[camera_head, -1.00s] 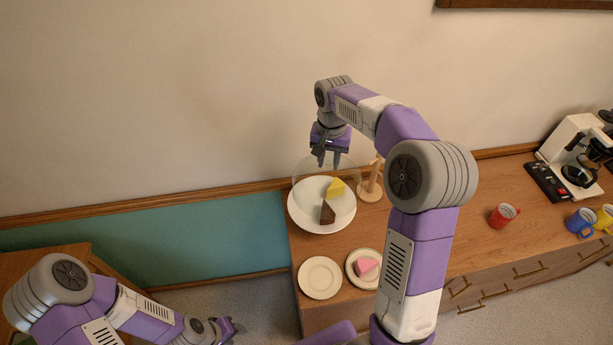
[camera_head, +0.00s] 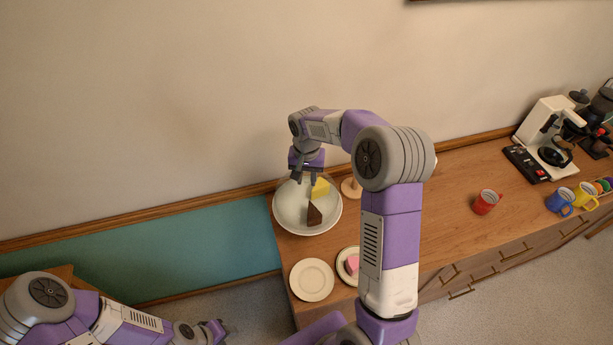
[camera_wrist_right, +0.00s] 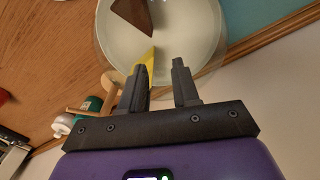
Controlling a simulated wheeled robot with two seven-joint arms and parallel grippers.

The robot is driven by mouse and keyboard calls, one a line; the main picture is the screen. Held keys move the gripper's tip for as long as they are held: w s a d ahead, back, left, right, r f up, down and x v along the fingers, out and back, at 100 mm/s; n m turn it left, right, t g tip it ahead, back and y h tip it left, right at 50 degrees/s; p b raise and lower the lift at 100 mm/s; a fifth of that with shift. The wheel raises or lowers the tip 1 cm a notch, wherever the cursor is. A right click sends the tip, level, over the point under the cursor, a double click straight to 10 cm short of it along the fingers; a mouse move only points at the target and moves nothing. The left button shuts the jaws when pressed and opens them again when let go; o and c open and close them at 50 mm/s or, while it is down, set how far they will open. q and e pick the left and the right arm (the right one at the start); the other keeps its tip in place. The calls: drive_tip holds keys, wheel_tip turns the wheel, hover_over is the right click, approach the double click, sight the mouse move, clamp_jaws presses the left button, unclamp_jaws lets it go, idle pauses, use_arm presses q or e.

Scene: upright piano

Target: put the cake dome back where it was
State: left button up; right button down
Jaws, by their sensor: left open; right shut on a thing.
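The clear cake dome (camera_head: 284,190) is faint in the head view, over the white cake plate (camera_head: 291,226). A brown cake slice (camera_head: 314,215) and a yellow slice (camera_head: 320,188) sit on the plate. My right gripper (camera_head: 304,179) is above the plate's back part and shut on the dome; its knob is hard to make out. In the right wrist view, the fingers (camera_wrist_right: 160,85) point toward the plate (camera_wrist_right: 185,30), with the dome's faint edge around it. Whether the dome touches the plate I cannot tell. My left gripper (camera_head: 222,329) is open and empty, low at left.
A wooden stand (camera_head: 351,188) is close to the plate's right. An empty small plate (camera_head: 311,280) and a plate with a pink slice (camera_head: 351,264) are in front. A red mug (camera_head: 486,202), blue mug (camera_head: 560,200) and coffee maker (camera_head: 544,139) stand further right. The wall is close behind.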

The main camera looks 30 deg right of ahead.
drive_tip(key=shift+f, duration=0.15)
drive_tip(key=c, duration=0.8)
unclamp_jaws()
wheel_tip(320, 180, up, 12)
drive_tip(key=shift+r, duration=0.25)
drive_tip(key=shift+s+f, duration=0.1)
